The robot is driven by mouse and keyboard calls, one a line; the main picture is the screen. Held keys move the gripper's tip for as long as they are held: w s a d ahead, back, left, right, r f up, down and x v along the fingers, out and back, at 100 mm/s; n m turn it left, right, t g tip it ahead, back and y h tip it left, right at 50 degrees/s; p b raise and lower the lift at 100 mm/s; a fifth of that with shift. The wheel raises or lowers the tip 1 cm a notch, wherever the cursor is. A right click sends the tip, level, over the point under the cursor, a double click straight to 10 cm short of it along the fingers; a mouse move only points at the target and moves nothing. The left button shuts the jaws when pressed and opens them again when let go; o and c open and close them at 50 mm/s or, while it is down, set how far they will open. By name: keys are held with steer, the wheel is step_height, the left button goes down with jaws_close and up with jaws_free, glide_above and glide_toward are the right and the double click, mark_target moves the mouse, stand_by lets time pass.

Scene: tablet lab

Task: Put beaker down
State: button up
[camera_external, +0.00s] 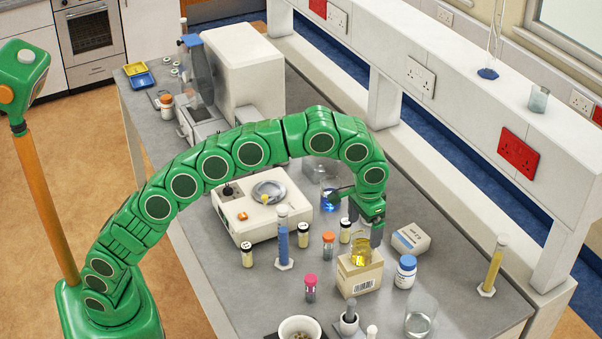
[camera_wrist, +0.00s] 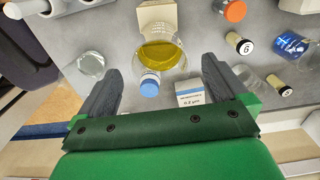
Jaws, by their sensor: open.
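A glass beaker with yellow liquid (camera_external: 361,253) stands upright on a small beige box (camera_external: 358,278) on the grey bench. In the wrist view the beaker (camera_wrist: 160,57) shows just beyond and between my fingers, with the box (camera_wrist: 157,17) behind it. My gripper (camera_external: 367,228) is at the beaker's upper side, with fingers spread. In the wrist view my gripper (camera_wrist: 160,78) is open, and a gap shows between each finger and the glass. Whether the beaker lies partly between the fingertips is hard to tell.
A blue-capped white bottle (camera_external: 405,271), a white carton (camera_external: 411,239) and an empty beaker (camera_external: 420,316) stand close by. A beaker with blue liquid (camera_external: 330,201) is behind my arm. Several vials and a blue cylinder (camera_external: 283,243) stand left. A yellow cylinder (camera_external: 493,268) stands right.

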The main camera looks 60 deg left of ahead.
steer(key=shift+r, duration=2.75)
steer(key=s+d+f+m+t+y, duration=0.1)
steer(key=s+d+f+m+y, duration=0.25)
steer(key=s+d+m, duration=0.35)
steer(key=s+d+f+m+t+y, duration=0.1)
steer(key=s+d+f+m+y, duration=0.1)
steer(key=s+d+f+m, duration=0.45)
steer(key=s+a+f+m+t+y, duration=0.1)
steer(key=s+a+m+t+y, duration=0.1)
steer(key=s+m+t, duration=0.35)
steer(key=s+a+m+t+y, duration=0.2)
steer(key=s+a+m+y, duration=0.1)
steer(key=s+m, duration=0.45)
steer(key=x, duration=1)
steer(key=shift+w+d+f, duration=0.25)
steer(key=shift+w+d, duration=0.1)
steer(key=shift+w, duration=0.05)
steer(key=shift+d+h, duration=0.1)
steer(key=shift+h, duration=0.25)
